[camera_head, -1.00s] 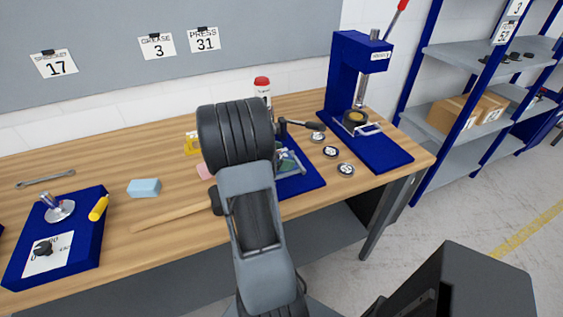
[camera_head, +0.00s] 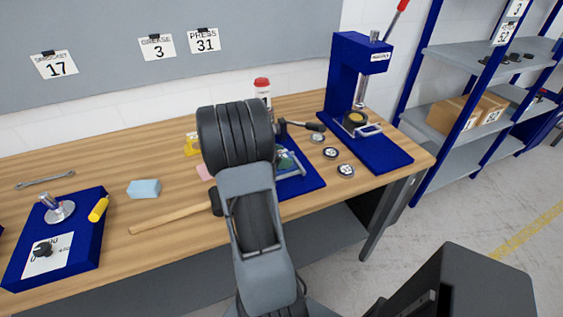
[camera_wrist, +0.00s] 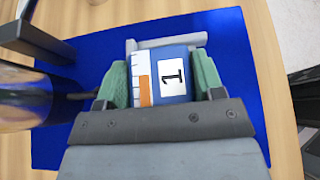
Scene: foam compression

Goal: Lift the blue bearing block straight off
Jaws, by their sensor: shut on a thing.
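The blue bearing block (camera_wrist: 165,54) shows in the wrist view with a white label marked 1 and a white and orange scale strip on its left. My gripper (camera_wrist: 161,78) has a green pad on each side of the block and is shut on it. The block is over the blue base plate (camera_wrist: 232,50); whether it touches the plate is hard to tell. A grey bar (camera_wrist: 166,41) crosses just beyond the block. In the head view my arm hides the block; part of the plate (camera_head: 306,182) shows to the right.
A dark-handled lever (camera_head: 305,126) and a shiny cylinder (camera_wrist: 22,104) are close on the left of the wrist view. Several round parts (camera_head: 346,170) lie right of the plate, before a blue press (camera_head: 350,75). A hammer (camera_head: 170,214) and light-blue sponge (camera_head: 144,188) lie left.

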